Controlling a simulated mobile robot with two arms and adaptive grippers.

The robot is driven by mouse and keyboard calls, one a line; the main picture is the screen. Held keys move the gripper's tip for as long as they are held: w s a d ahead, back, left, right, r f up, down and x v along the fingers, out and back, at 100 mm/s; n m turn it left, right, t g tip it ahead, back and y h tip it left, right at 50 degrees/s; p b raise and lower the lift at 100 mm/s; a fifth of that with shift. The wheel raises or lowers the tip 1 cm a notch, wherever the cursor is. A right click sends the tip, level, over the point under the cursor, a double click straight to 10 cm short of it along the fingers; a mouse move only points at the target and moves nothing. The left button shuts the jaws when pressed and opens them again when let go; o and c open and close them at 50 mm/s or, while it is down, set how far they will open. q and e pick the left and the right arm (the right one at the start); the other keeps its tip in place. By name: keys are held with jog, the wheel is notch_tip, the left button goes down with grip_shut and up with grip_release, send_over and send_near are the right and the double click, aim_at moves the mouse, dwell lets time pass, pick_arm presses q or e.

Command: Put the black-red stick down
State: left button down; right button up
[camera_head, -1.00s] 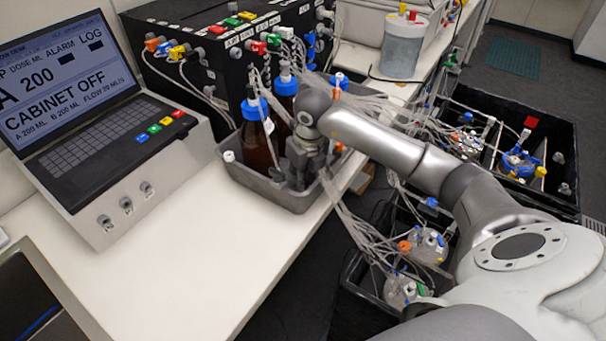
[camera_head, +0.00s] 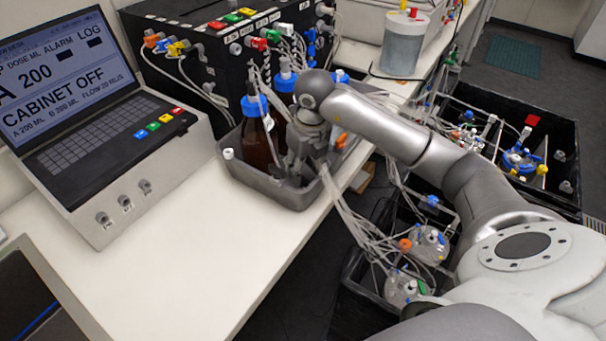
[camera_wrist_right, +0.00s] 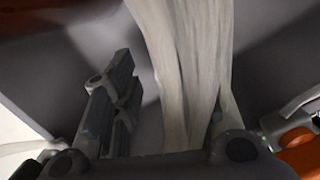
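I cannot make out a black-red stick in either view. My right gripper (camera_head: 296,170) points down into the grey tray (camera_head: 262,190) on the bench, beside a brown bottle with a blue cap (camera_head: 256,143). In the right wrist view, a dark finger (camera_wrist_right: 112,105) shows at the left. A bundle of pale tubes (camera_wrist_right: 185,70) crosses the middle and hides the other finger, so I cannot tell how far the gripper is closed or whether it holds anything. My left gripper is not in view.
A laptop-like console (camera_head: 105,135) stands on the left. A black box with coloured connectors (camera_head: 215,65) stands behind the tray. Tubes run over the bench edge to vessels (camera_head: 428,243) in black bins below. The white bench front (camera_head: 190,270) is clear.

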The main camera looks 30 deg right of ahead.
notch_tip(320, 180, up, 9)
jog(key=s+b, duration=0.1)
jog(key=shift+s, duration=0.2)
dwell(0.5)
